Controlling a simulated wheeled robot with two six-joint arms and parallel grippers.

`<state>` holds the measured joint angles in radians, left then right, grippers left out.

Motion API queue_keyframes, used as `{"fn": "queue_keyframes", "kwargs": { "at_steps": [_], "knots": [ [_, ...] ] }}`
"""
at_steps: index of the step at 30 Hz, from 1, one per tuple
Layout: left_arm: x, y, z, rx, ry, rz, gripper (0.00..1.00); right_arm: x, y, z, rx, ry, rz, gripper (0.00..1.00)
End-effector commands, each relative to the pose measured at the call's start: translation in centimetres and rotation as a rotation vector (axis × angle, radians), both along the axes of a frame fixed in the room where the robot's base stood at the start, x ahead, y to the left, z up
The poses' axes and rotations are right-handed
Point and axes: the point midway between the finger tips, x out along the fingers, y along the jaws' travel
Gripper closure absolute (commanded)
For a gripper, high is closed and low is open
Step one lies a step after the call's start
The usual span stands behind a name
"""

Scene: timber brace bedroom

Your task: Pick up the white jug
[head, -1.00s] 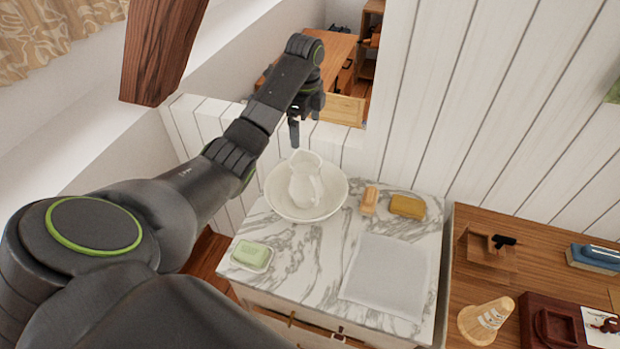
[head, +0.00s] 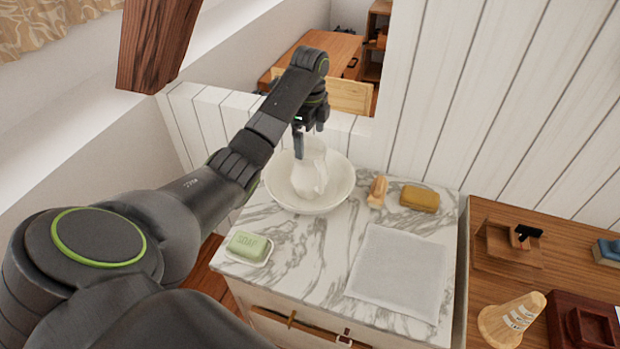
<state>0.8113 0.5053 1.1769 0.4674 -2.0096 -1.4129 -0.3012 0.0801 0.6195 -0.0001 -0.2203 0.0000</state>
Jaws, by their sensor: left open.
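The white jug (head: 311,172) stands upright in a white basin (head: 340,192) on the marble-topped washstand. My left gripper (head: 304,143) is open and points down at the top of the jug. One finger overlaps the jug's upper left part in the head view; whether it touches the jug or goes inside its mouth, I cannot tell. The gripper and wrist hide part of the jug's rim. My right gripper is out of view.
A green soap on a dish (head: 249,246), a brush (head: 377,191), a yellow-brown sponge (head: 419,198) and a folded grey cloth (head: 398,270) lie on the marble top (head: 300,253). White plank walls (head: 440,110) stand close behind. A wooden desk (head: 480,255) is at right.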

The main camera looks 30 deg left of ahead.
Motion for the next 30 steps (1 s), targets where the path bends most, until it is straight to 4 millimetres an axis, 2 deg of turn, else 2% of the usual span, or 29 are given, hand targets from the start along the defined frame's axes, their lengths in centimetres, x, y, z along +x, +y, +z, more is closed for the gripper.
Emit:
{"fn": "queue_keyframes", "kwargs": {
  "at_steps": [1,5,8,13,16,25,26,30],
  "knots": [
    [0.0,0.0,-1.5,0.000,0.002,0.000,0.00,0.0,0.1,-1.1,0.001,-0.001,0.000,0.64],
    [0.0,0.0,-2.3,-0.001,0.000,-0.001,0.00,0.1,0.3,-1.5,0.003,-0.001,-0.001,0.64],
    [0.0,-0.1,-2.8,-0.001,0.003,-0.001,0.00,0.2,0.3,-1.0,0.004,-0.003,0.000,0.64],
    [0.0,-0.1,-5.2,-0.002,0.005,0.001,0.00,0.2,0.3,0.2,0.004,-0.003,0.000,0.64],
    [0.0,-0.1,-6.7,-0.001,0.004,0.000,0.00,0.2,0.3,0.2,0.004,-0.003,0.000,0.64],
    [0.0,0.0,-7.5,0.001,0.000,0.000,0.00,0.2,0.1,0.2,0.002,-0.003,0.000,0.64],
    [0.0,0.0,-7.5,0.001,0.000,0.000,0.01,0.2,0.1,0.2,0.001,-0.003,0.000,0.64],
    [0.0,0.0,-7.5,0.001,0.000,0.000,0.20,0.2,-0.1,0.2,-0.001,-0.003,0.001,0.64]
  ]
}}
